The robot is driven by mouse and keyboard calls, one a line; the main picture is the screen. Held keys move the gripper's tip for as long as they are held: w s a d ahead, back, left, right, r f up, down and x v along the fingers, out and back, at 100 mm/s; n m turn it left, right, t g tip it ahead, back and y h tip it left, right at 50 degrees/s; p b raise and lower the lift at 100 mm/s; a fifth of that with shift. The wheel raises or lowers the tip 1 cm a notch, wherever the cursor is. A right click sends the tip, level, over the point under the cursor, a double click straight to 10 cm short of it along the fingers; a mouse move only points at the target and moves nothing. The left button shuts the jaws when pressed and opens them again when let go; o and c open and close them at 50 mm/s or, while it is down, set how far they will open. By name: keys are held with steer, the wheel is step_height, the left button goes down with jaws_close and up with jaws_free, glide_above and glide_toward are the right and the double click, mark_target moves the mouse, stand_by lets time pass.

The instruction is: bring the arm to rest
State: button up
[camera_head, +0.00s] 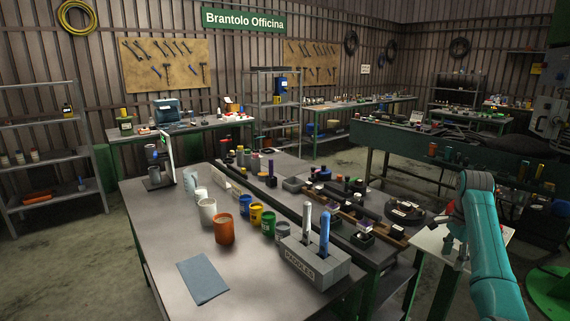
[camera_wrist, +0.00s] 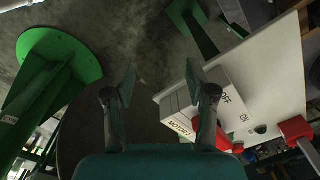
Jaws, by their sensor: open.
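My teal arm (camera_head: 487,240) reaches in at the right edge of the head view. My gripper (camera_wrist: 159,82) shows in the wrist view with its two fingers spread apart and nothing between them. Below them are the floor and a dark round shape. A white panel (camera_wrist: 262,82) with a block marked "MOTOR 2", the words OFF and ON, and red parts lies to the right of the fingers. It also shows in the head view (camera_head: 430,241), partly hidden behind my arm. I see no contact between the fingers and the panel.
A grey table (camera_head: 160,215) at the left carries cups, a blue cloth (camera_head: 202,278) and a "PADDLES" block (camera_head: 318,266) holding two upright paddles. A green round base (camera_wrist: 58,58) stands left of the fingers. Open floor (camera_head: 60,255) lies at the far left.

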steer(key=s+a+f+n+t+h, duration=0.1)
steer(key=s+a+f+n+t, duration=0.3)
steer(key=f, duration=1.1)
steer(key=s+a+f+n+g, duration=0.15)
steer(key=a+f, duration=0.45)
steer(key=f, duration=0.8)
steer(key=s+a+f+n+t, duration=0.2)
steer(key=s+a+f, duration=0.35)
steer(key=s, duration=0.35)
steer(key=s+a+f+n+t, duration=0.15)
steer(key=s+a+f, duration=0.25)
steer(key=s+f, duration=0.4)
steer(key=s+a+r+n+t, duration=0.2)
steer(key=s+a+r, duration=0.1)
steer(key=s, duration=0.6)
steer(key=s+a+r+n+t, duration=0.1)
steer(key=s+a+r, duration=0.15)
steer(key=s, duration=0.55)
steer(key=s+a+r+n+t, duration=0.2)
steer(key=s+r, duration=0.1)
steer(key=s, duration=0.6)
steer(key=s+a+r+n+t, duration=0.1)
steer(key=s+r+n, duration=0.1)
steer(key=s+r, duration=0.5)
steer(key=s+a+r+n+t+y, duration=0.1)
steer(key=s+r, duration=0.6)
steer(key=r, duration=0.8)
steer(key=shift+a+n+t, duration=0.3)
steer(key=shift+n+t, duration=0.3)
steer(key=shift+t, duration=0.2)
